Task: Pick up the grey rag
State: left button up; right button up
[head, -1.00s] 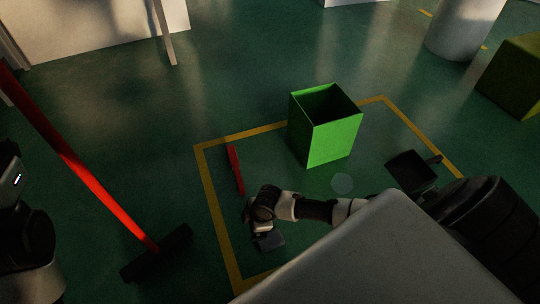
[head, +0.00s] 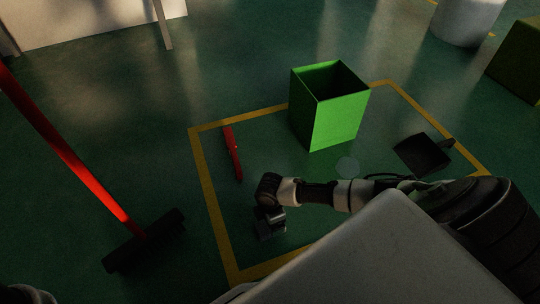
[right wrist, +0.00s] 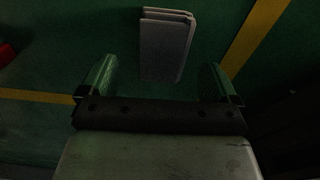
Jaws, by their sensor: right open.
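The grey rag (right wrist: 165,47) lies folded flat on the green floor in the right wrist view, just beyond my right gripper (right wrist: 159,70). The two fingers are open, one to each side of the rag's near end, with nothing between them held. In the head view my right gripper (head: 269,217) hangs low inside the yellow floor outline. The rag is mostly hidden or too dark to make out there. My left gripper is out of view.
A green bin (head: 338,118) stands inside the yellow outline (head: 212,196). A red tool (head: 233,155) lies left of it, a dark dustpan (head: 422,155) right. A broom (head: 145,238) with a red handle is at the left. Floor between is clear.

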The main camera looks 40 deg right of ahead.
jog(key=f+b, duration=0.5)
jog(key=shift+s+a+f, duration=0.1)
jog(key=shift+s+a, duration=0.1)
jog(key=shift+a, duration=0.05)
jog(key=shift+c, duration=0.4)
jog(key=c, duration=0.9)
